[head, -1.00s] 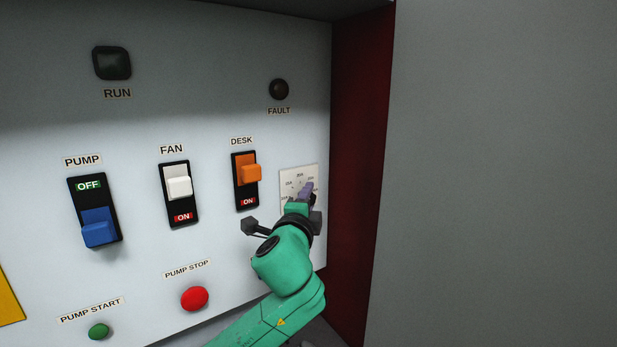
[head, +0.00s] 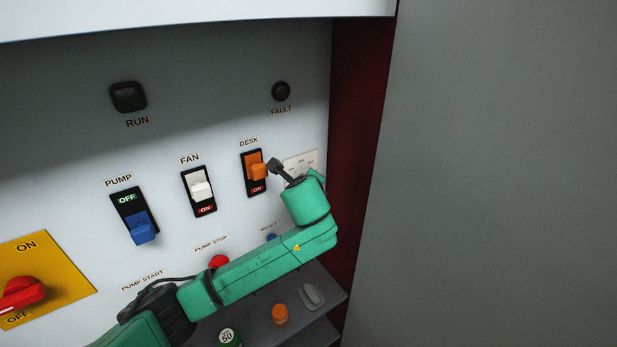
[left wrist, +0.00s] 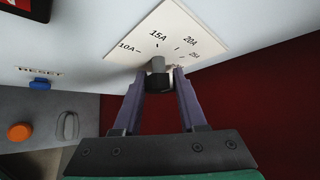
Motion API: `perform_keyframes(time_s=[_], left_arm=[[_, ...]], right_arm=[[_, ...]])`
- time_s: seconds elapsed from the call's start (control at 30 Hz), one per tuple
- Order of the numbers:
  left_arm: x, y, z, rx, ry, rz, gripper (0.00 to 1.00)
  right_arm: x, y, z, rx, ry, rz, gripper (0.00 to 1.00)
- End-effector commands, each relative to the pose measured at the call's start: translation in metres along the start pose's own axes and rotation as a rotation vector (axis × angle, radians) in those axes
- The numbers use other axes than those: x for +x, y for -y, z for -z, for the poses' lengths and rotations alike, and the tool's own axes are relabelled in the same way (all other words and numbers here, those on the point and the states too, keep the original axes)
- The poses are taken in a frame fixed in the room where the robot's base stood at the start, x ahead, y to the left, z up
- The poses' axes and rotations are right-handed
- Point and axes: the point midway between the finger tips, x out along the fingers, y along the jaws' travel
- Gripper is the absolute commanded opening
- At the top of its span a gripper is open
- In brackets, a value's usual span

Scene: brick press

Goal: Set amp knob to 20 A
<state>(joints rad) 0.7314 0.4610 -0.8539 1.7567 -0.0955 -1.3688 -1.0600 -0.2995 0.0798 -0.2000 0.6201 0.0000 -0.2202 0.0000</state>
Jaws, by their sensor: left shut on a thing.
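The white amp dial plate (head: 298,162) is at the panel's right edge in the head view, its lower part behind my left wrist. In the left wrist view the plate (left wrist: 208,42) shows 10A, 15A, 20A and 25A. The amp knob (left wrist: 158,65) is dark with a grey part that lies toward the 15A and 20A ticks; its exact setting I cannot tell. My left gripper (left wrist: 159,80) is shut on the knob, one purple finger on each side. My right gripper is not in view.
The orange DESK switch (head: 258,171) is close left of my wrist. The FAN (head: 201,190) and PUMP (head: 142,229) switches are further left. A dark red side wall (head: 362,140) stands close on the right. A shelf (head: 325,287) lies below my arm.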

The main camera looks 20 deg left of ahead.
Motion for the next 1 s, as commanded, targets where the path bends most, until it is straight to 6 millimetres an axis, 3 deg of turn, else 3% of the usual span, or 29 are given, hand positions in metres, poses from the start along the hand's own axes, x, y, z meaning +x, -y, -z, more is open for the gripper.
perform_keyframes(time_s=[0.6, 0.63, 0.7, 1.0], left_arm=[[0.0009, -0.0026, 0.0018, 0.037, -0.002, -0.04, 0.0], [0.0009, -0.0026, 0.0018, 0.037, -0.002, -0.04, 0.49], [0.0009, -0.0024, 0.0016, 0.036, -0.002, -0.04, 0.71], [-0.0001, -0.0007, 0.0007, 0.034, -0.001, -0.035, 0.71]], right_arm=[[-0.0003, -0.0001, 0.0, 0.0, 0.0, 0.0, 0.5], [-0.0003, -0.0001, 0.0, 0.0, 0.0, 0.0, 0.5], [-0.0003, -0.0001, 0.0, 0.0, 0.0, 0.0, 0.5], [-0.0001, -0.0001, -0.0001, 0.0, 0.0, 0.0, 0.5]])
